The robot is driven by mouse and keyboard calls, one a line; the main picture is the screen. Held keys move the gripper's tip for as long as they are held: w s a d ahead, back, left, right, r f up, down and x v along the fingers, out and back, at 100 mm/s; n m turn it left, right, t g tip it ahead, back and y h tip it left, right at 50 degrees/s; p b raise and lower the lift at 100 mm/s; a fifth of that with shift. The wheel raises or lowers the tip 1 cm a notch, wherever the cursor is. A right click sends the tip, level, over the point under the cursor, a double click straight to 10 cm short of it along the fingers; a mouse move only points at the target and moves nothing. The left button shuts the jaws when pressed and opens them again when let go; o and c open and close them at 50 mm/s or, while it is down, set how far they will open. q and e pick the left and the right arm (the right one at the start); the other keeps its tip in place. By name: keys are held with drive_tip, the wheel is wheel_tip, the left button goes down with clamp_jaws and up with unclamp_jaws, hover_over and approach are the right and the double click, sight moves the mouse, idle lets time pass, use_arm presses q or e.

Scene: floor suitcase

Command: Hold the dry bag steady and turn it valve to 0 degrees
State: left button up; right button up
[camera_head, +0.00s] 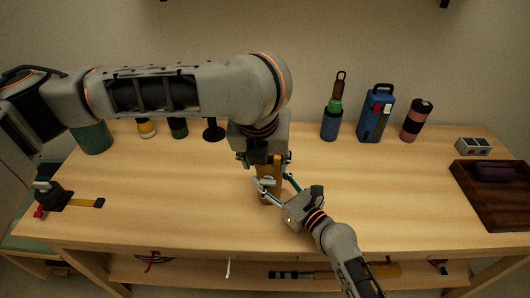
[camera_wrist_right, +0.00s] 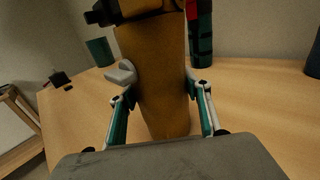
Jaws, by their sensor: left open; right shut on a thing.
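The dry bag (camera_head: 270,188), an orange-brown upright body, stands near the middle of the table. In the right wrist view the bag (camera_wrist_right: 155,95) fills the space between my right fingers. A pale grey valve handle (camera_wrist_right: 122,73) sticks out on its left side; the handle also shows in the head view (camera_head: 263,182). My right gripper (camera_wrist_right: 155,92) is shut on the bag from the near side. My left gripper (camera_head: 265,160) is open, pointing down at the bag's top. It hides the top, and I cannot tell whether it touches the bag.
Behind stand a blue bottle (camera_head: 331,124), a blue box-shaped container (camera_head: 376,115) and a pink-and-black bottle (camera_head: 416,121). A green container (camera_head: 93,137) is at the back left. A dark wooden tray (camera_head: 492,212) lies at the right. The tabletop (camera_head: 165,200) left of the bag is mostly clear.

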drive_tip(key=o, duration=1.5)
drive_tip(key=shift+r, duration=0.1)
